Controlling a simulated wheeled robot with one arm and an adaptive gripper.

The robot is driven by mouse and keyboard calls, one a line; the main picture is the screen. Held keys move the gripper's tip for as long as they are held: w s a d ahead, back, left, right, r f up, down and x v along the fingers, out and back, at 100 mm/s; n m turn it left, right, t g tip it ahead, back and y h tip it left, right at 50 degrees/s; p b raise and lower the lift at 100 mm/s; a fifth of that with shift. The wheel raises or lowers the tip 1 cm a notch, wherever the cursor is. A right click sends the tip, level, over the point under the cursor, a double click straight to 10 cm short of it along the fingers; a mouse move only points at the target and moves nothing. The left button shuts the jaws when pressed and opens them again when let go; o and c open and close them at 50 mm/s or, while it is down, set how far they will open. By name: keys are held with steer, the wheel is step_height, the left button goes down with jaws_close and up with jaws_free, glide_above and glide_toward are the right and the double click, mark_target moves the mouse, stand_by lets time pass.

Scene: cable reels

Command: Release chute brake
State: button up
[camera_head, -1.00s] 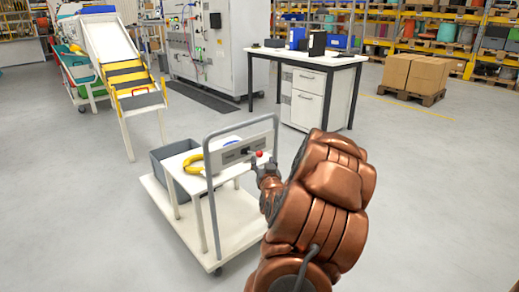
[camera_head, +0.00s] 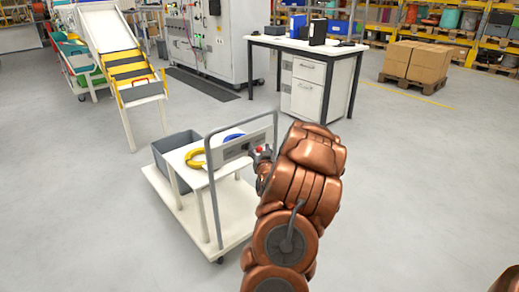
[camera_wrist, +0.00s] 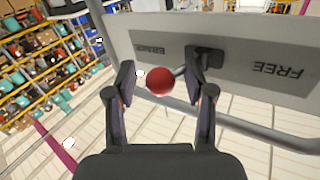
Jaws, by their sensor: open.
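The lever's red ball knob (camera_wrist: 160,81) sits between my open fingers (camera_wrist: 161,78) in the wrist view; I cannot tell if either finger touches it. Its short rod runs to a black pivot (camera_wrist: 206,60) on a grey panel (camera_wrist: 120,35). The panel has a BRAKE label (camera_wrist: 151,50) and a FREE label (camera_wrist: 277,70), both upside down; the knob appears on the BRAKE side of the pivot. In the head view my gripper (camera_head: 262,160) is at the right end of the trolley's panel (camera_head: 232,150), partly hiding the knob (camera_head: 259,149).
The white trolley (camera_head: 233,222) carries a grey bin (camera_head: 166,155), a yellow ring (camera_head: 194,158) and a blue ring. Its grey tube handle (camera_head: 213,205) frames the panel. Floor at right is clear.

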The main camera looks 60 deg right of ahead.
jaws_close()
stand_by(0.5)
steer(key=shift+w+a, duration=0.1)
steer(key=shift+a+r+m+g+h+p, duration=0.1)
steer(key=shift+a+m+g+h+p, duration=0.15)
steer(key=shift+m+g+h+p, duration=0.3)
steer(key=shift+a+r+m+g+h+p, duration=0.1)
steer(key=shift+a+m+g+h+p, duration=0.1)
steer(key=shift+m+g+h+p, duration=0.35)
steer(key=shift+w+a+f+m+g+h+p, duration=0.15)
steer(key=shift+a+m+g+h+p, duration=0.35)
steer(key=shift+m+g+p, duration=1.1)
steer(key=shift+w+a+r+m+g+h+p, duration=0.1)
steer(key=shift+w+a+m+g+h+p, duration=0.4)
steer(key=shift+g, duration=1.75)
steer(key=shift+s+a+f+m+g+h+p, duration=0.15)
steer(key=shift+a+m+g+h+p, duration=0.3)
steer(key=shift+m+g+p, duration=1.3)
steer(key=shift+a+g+y+b, duration=0.2)
steer(key=shift+g+y+b, duration=0.1)
steer(key=shift+g, duration=0.4)
